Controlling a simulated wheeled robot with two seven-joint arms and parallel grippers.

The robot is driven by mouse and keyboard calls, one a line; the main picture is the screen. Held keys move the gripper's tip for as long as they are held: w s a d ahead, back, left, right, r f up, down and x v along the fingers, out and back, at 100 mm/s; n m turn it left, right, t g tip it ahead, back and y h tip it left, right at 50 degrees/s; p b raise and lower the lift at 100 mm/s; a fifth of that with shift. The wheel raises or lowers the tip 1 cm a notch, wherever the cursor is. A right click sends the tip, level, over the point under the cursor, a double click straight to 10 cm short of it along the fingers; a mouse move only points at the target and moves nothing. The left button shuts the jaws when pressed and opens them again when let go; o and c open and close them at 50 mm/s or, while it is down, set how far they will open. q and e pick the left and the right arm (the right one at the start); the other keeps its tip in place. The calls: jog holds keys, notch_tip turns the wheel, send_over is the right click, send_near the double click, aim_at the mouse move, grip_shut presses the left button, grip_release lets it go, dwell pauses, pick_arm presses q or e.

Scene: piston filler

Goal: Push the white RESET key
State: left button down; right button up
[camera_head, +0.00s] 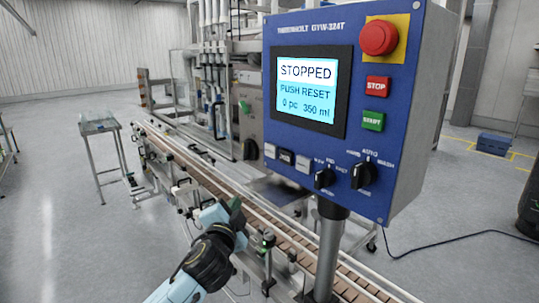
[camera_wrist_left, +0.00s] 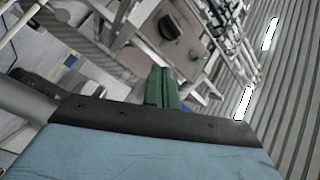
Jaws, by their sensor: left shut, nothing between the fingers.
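The blue control panel (camera_head: 340,180) stands on a grey post. Its screen (camera_head: 306,88) reads STOPPED, PUSH RESET, 0 pc, 350 ml. Below the screen is a row of small keys: a white key (camera_head: 270,151) at left, a dark key (camera_head: 286,157) in the middle and another white key (camera_head: 303,163) at right. Their labels are too small to read, so I cannot tell which is RESET. My left gripper (camera_head: 236,206) is below and left of these keys, apart from the panel. Its green fingers (camera_wrist_left: 163,88) are shut and empty in the left wrist view. The panel keys are not recognisable there.
The panel also carries a red emergency knob (camera_head: 378,37), a red STOP key (camera_head: 377,87), a green START key (camera_head: 373,121) and two black selector knobs (camera_head: 364,174). A conveyor (camera_head: 290,245) runs below the panel, close to my gripper. Open floor lies left.

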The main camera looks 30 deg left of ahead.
aim_at(270, 151)
pick_arm(q)
notch_tip(270, 151, up, 12)
jog(key=s+t+y, duration=0.1)
jog(key=s, duration=0.2)
jog(key=shift+d+f+t+y+p, duration=0.25)
jog(key=shift+t+y+p, duration=0.05)
jog(key=shift+t+p, duration=0.1)
jog(key=shift+w, duration=0.15)
jog(key=w+d, duration=0.1)
jog(key=w, duration=0.1)
jog(key=w+d, duration=0.1)
jog(key=w, duration=0.1)
jog(key=w+d+b, duration=0.1)
jog(key=w, duration=0.2)
jog(key=shift+f, duration=0.1)
jog(key=shift+w+d, duration=0.2)
jog(key=shift+w, duration=0.35)
jog(key=shift+w, duration=0.1)
dwell(0.9)
jog(key=shift+w+d, duration=0.2)
jog(key=shift+w, duration=0.05)
